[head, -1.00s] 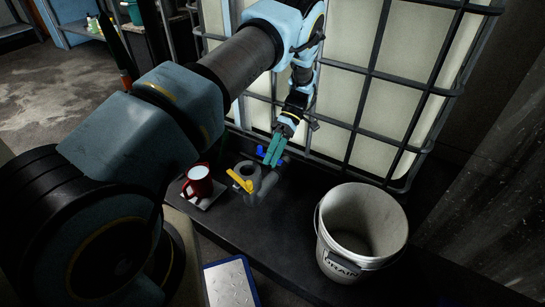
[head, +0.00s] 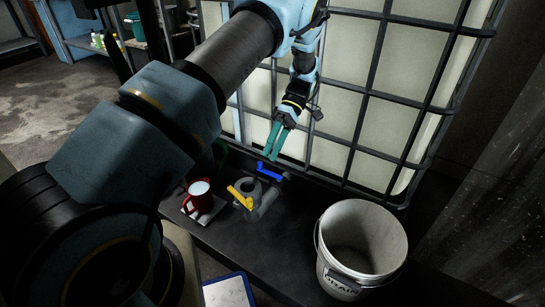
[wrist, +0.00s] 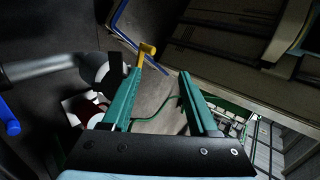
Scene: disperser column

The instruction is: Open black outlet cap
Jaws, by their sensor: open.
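My gripper (head: 276,152) is open and empty, its teal fingers pointing down beside the caged tank, above and behind the grey valve pipe (head: 266,204). A yellow handle (head: 240,198) and a blue handle (head: 270,171) sit by that pipe. In the wrist view the two fingers (wrist: 160,72) are spread apart, with the yellow handle (wrist: 147,50) beyond the left fingertip. The grey pipe (wrist: 40,68) enters from the left, and the blue handle (wrist: 8,118) is at the left edge. I cannot clearly make out the black outlet cap in either view.
A white bucket marked DRAIN (head: 338,275) stands to the right. The caged tank (head: 340,90) rises behind. A blue-edged board (head: 228,291) lies in front. The dark surface between valve and bucket is clear.

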